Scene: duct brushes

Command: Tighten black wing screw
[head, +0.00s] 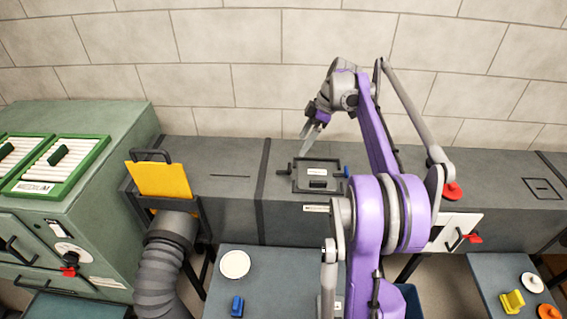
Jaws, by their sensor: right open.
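The black wing screw (283,171) sits at the left edge of a dark rectangular hatch (317,173) on top of the grey duct. A blue wing screw (347,172) sits at the hatch's right edge. My right gripper (306,134) is open and empty above the back of the hatch, up and to the right of the black screw and apart from it. Its fingers point down. How far the black screw is turned is too small to tell. My left gripper is out of view.
A yellow plate (160,179) stands in a slot on the duct at left, above a flexible hose (160,270). A green cabinet (110,130) stands farther left. A grey table (270,275) in front holds a white disc (235,264) and a blue piece (237,306).

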